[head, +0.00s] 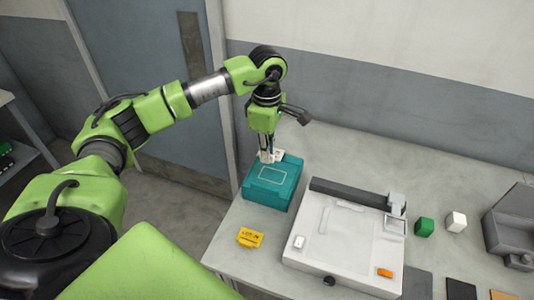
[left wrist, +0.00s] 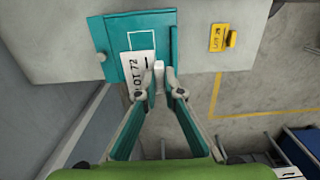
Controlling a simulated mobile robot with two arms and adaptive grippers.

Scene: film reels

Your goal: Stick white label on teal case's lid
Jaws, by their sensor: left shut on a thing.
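The teal case (head: 266,199) stands on the table near its left end, lid up, with a pale rectangular outline (head: 272,174) on the lid. It also shows in the left wrist view (left wrist: 112,32). My left gripper (head: 266,157) is over the far side of the case, pointing down. My right gripper is out of view.
A yellow lot tag (head: 250,238) lies in front of the case. A white-and-grey bench device (head: 325,235) stands right of it. A green block (head: 424,227) and a white block (head: 456,221) are farther right. The wall runs behind the table.

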